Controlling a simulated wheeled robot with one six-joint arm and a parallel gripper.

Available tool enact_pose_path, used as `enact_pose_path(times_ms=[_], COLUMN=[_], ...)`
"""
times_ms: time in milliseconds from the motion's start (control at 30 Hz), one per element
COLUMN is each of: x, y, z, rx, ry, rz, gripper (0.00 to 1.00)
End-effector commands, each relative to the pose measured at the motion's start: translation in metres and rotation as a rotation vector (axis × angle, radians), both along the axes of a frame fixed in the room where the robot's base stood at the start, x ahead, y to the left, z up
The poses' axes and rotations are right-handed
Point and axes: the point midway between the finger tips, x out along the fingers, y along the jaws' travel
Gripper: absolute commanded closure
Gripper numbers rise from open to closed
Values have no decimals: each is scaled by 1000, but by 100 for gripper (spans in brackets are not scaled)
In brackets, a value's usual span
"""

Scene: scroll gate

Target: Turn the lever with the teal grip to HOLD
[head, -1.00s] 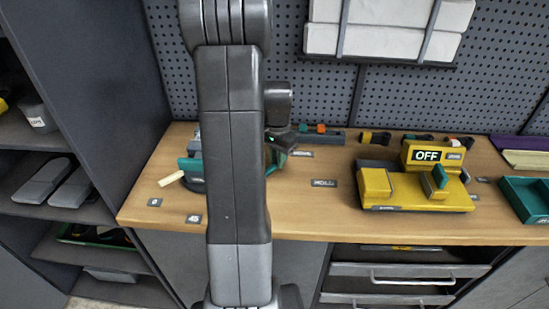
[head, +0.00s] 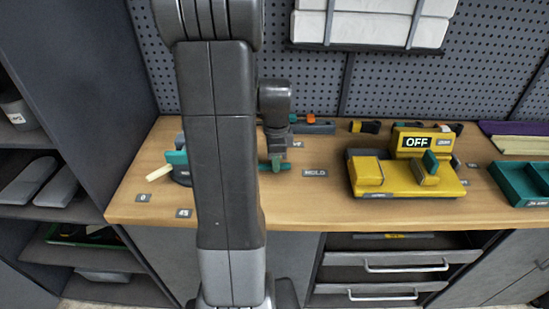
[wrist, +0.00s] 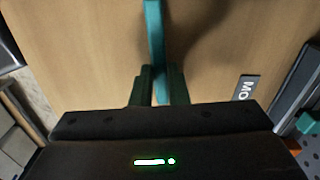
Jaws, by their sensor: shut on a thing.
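The teal grip (wrist: 154,35) is a long bar between the two dark green fingers of my gripper (wrist: 160,82) in the wrist view. My gripper is shut on it. In the head view my gripper (head: 276,162) is low over the bench, and a teal piece of the lever (head: 263,166) shows beside it. My arm hides the lever's pivot. The HOLD label (head: 315,173) lies on the bench to the right of my gripper, apart from it. Part of a label (wrist: 246,88) shows at the right of the wrist view.
A teal part with a cream handle (head: 160,172) is left of my arm, near labels 0 (head: 143,198) and 45 (head: 185,213). A yellow device (head: 405,178) with an OFF display and a teal tray (head: 525,182) stand right. The bench (head: 300,205) is clear around the HOLD label.

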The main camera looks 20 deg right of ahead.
Motion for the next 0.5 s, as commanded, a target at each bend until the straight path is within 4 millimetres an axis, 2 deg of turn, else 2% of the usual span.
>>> enact_pose_path(times_ms=[500], x=[-6], y=[1], z=[2], rx=[-2], ry=[-4], rz=[-110], gripper=[100])
